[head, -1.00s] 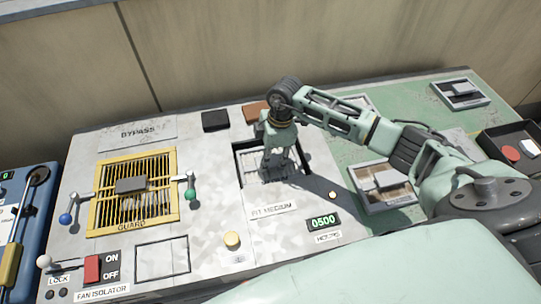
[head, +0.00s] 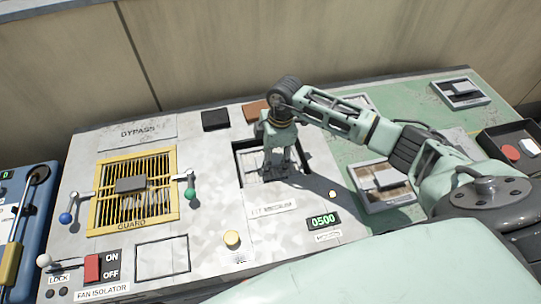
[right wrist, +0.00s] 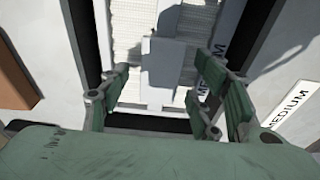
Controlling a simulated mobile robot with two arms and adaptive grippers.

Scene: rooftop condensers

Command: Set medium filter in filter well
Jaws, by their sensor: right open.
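My right gripper (head: 276,168) points down into the filter well (head: 239,168), a dark-edged rectangular opening in the grey panel. In the right wrist view a white pleated filter (right wrist: 128,42) with a grey handle block (right wrist: 166,62) lies below the gripper, inside the dark edge of the opening. A label partly reading "MEDIUM" runs along its right side. The green fingers of the right gripper (right wrist: 166,85) are open, one on each side of the handle, with gaps to it. The fingers hide part of the filter in the head view; how deep it sits cannot be told. My left gripper is out of view.
A yellow guard grille (head: 133,190) with side levers stands left of the well. A filter in a tray (head: 382,186) lies at right on the green surface. A wall rises behind.

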